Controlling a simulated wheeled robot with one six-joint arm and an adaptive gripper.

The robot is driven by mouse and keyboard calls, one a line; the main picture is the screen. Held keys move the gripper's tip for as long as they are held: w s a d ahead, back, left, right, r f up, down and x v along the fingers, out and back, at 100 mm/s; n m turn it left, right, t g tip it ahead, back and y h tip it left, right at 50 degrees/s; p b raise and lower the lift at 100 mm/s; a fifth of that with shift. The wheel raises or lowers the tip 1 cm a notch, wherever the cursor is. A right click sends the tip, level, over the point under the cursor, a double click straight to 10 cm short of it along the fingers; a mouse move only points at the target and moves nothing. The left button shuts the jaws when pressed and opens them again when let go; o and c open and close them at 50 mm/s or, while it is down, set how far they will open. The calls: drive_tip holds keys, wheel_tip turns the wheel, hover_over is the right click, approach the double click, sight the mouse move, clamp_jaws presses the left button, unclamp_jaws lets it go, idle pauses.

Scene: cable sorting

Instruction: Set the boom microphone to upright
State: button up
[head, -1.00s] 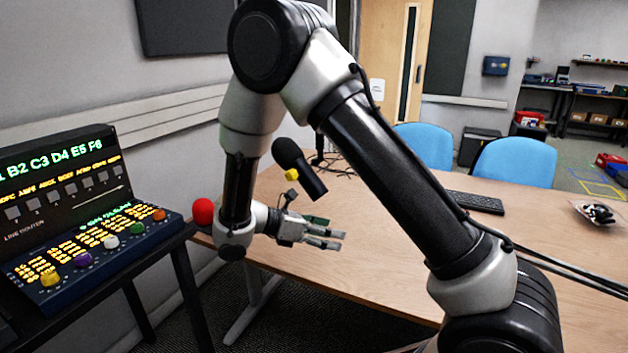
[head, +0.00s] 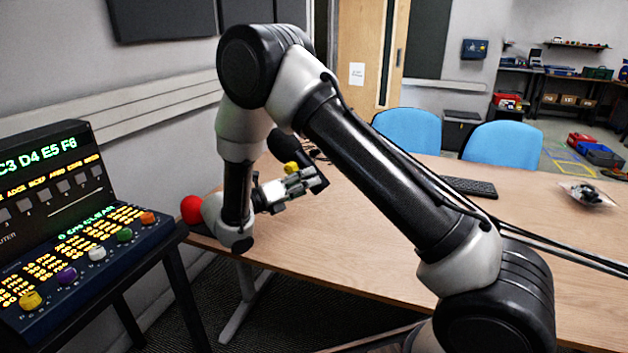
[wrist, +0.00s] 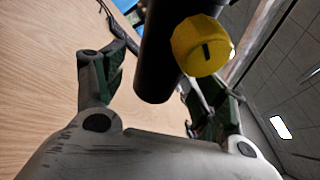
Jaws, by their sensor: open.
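The boom microphone (head: 282,146) has a dark foam head, a black tube and a yellow knob. In the head view it is tilted, head up and to the left, over the desk's far left part. In the wrist view the black tube (wrist: 154,62) and the yellow knob (wrist: 201,46) lie between or just beyond my open fingers. Whether a finger touches the tube cannot be told. The microphone's mount is hidden.
A red ball (head: 191,209) sits at the desk's left corner, close to my wrist. A router console (head: 75,240) with coloured knobs stands at left. Blue chairs (head: 408,132) stand behind.

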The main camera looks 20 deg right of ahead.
drive_tip(key=shift+x, duration=1.85)
drive_tip(key=shift+c, duration=0.4)
drive_tip(key=c, duration=1.4)
